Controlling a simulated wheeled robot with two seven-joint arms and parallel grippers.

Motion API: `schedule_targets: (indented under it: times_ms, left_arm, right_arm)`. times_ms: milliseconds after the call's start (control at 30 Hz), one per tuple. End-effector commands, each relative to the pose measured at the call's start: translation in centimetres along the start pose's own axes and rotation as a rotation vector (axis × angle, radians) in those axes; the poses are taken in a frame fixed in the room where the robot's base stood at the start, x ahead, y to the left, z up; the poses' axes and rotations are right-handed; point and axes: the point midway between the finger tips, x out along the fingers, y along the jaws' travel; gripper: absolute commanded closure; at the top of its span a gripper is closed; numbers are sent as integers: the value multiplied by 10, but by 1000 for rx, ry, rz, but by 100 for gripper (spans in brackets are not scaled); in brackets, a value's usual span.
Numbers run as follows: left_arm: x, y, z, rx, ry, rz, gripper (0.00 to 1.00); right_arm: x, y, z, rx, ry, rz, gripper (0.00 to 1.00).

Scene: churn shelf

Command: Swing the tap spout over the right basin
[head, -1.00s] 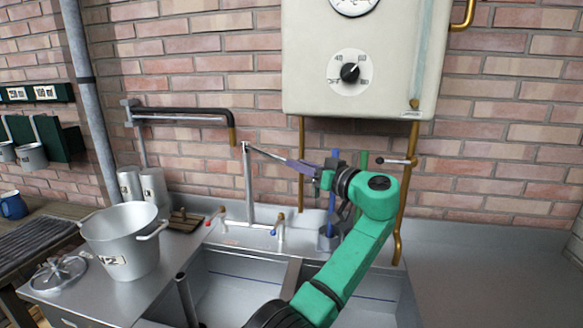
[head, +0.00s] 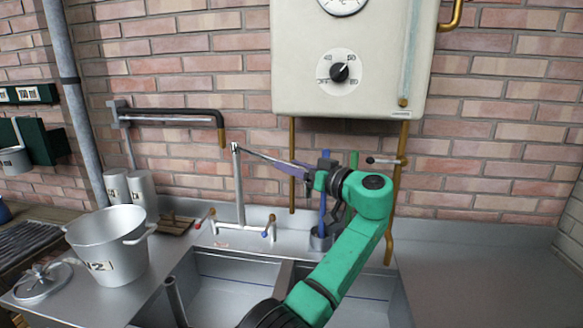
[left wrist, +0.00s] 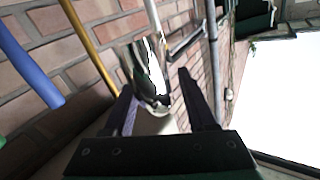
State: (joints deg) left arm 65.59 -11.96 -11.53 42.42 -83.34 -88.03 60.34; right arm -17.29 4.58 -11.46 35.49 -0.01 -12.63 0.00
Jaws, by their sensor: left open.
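The tap (head: 239,185) stands upright behind the two-basin sink, and its thin spout (head: 256,156) runs from the column top to the right, toward my left gripper. The spout's far end is hard to make out against the gripper. My left gripper (head: 285,168) is open at that end, behind and above the basins. In the left wrist view a shiny metal piece (left wrist: 152,75), seemingly the spout, lies between the two dark fingers (left wrist: 160,98); contact cannot be told. The right basin (head: 358,312) is partly hidden by my green arm, and the left basin (head: 225,300) is beside it.
A blue-handled tool and a green one stand in a metal cup (head: 320,238) by the wall. A boiler (head: 345,65) hangs above, with copper pipes (head: 397,190) below. A large pot (head: 108,245) stands on the left drainboard. The right counter (head: 480,270) is clear.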

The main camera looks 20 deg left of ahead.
Motion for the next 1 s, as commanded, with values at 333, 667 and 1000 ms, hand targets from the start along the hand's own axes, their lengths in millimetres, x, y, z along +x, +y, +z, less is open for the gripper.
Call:
schedule_targets:
  times_ms: [333,667,1000]
  left_arm:
    - [-72,2,4,0,1,4,43]
    - [-134,1,-1,-1,3,2,43]
    - [-141,1,1,1,-1,0,43]
  right_arm:
    - [25,0,1,0,2,0,50]
    - [30,0,1,1,3,0,50]
    - [30,0,1,0,3,0,50]
